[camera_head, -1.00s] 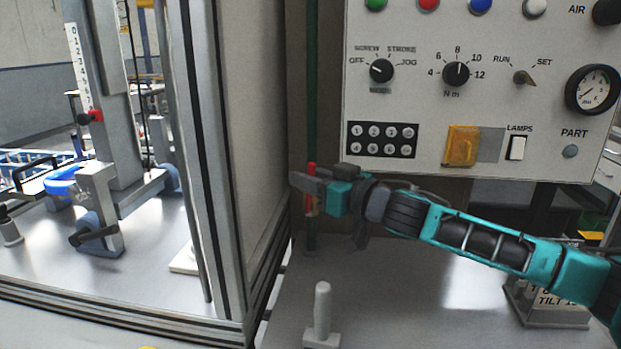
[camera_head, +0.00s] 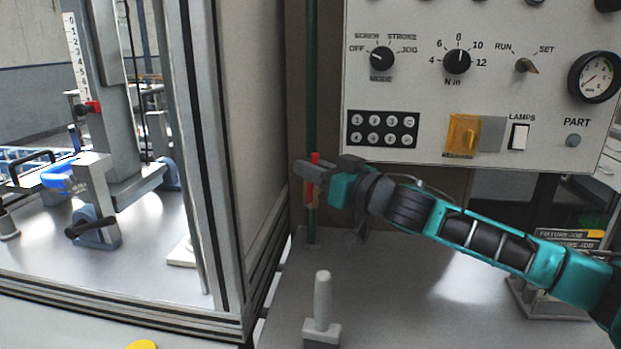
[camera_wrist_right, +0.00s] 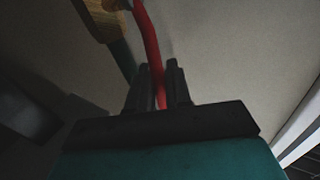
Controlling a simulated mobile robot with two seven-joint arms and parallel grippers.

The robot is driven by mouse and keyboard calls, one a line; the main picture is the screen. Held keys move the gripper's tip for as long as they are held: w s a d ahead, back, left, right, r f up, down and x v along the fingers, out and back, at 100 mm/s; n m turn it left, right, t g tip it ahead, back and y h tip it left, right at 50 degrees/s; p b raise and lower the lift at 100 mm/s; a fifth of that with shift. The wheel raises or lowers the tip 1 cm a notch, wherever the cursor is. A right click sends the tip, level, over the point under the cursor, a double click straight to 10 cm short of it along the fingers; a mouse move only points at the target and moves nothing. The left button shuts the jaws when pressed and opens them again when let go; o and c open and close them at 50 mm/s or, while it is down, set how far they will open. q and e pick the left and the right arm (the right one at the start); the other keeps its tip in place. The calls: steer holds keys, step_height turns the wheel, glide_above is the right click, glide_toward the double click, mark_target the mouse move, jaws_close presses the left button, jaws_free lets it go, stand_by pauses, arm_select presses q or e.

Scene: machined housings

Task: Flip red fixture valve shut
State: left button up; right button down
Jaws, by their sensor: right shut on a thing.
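The red valve handle (camera_head: 314,172) is on the green vertical pipe (camera_head: 312,90), beside the grey cabinet wall. It stands about upright in the head view. My right gripper (camera_head: 308,172) reaches in from the right and is shut on the handle. In the right wrist view the red handle (camera_wrist_right: 148,45) runs down between the two dark fingers (camera_wrist_right: 160,88). A brass-coloured valve body (camera_wrist_right: 98,20) shows at the top left of that view, on the pipe. My left gripper is not in view.
A control panel (camera_head: 480,90) with knobs and a gauge hangs above my right forearm. A grey peg on a base (camera_head: 322,310) stands on the bench in front. A framed machine (camera_head: 125,180) fills the left. The bench (camera_head: 420,310) is clear below my arm.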

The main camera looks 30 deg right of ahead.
steer(key=shift+s+d+f+t+b, duration=0.1)
steer(key=shift+f+t+b, duration=0.2)
steer(key=shift+f+b, duration=0.25)
steer(key=shift+s+d+r+m+b, duration=0.1)
steer(key=shift+m+b, duration=0.2)
steer(key=shift+b, duration=0.3)
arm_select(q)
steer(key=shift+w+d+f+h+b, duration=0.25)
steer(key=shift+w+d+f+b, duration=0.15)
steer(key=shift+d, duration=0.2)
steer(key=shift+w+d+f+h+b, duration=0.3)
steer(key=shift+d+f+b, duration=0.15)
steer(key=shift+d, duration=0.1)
arm_select(e)
steer(key=shift+s+d+r+m+t+y, duration=0.2)
steer(key=shift+d+r+m+t+y, duration=0.1)
steer(key=shift+d+m+t, duration=0.15)
steer(key=shift+a, duration=0.1)
